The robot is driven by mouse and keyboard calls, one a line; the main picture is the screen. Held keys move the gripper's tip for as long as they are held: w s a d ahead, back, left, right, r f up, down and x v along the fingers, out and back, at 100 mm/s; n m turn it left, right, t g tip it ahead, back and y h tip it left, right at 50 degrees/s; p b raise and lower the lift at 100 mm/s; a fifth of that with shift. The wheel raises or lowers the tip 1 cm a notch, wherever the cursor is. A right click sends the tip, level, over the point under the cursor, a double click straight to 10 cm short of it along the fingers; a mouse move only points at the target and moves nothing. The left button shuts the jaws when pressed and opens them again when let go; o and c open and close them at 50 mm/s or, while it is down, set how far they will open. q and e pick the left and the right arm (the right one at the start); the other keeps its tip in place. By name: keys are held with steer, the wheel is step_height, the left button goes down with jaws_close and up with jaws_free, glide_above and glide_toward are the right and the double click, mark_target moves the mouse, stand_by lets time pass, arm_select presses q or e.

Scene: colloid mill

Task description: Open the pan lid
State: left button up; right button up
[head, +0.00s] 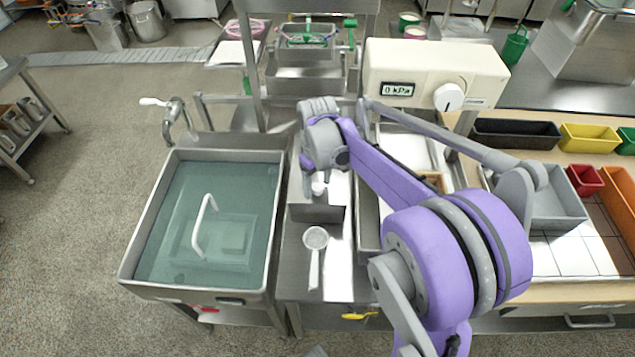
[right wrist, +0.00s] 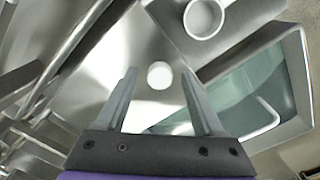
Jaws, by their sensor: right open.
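A large steel pan (head: 277,212) stands at the left in the head view. Its top shows a teal, see-through surface, seemingly the lid (head: 165,240), with a white curved handle (head: 203,228) standing up near its middle. In the right wrist view the pan's handle (right wrist: 270,112) shows at the right. My right gripper (head: 318,184) is to the right of the pan, over the narrow steel counter, apart from the handle. In the right wrist view its fingers (right wrist: 158,80) are spread, with a small white round thing (right wrist: 159,75) visible between them, not visibly gripped. My left gripper is not in view.
A white round-headed scoop or strainer (head: 315,238) lies on the narrow counter (head: 337,275). A tap (head: 178,118) stands behind the pan. A cream box with a 0 kPa display (head: 435,72) stands behind my right arm. Coloured bins stand at the right. Floor left of the pan is clear.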

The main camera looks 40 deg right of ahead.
jaws_close()
stand_by(1.3)
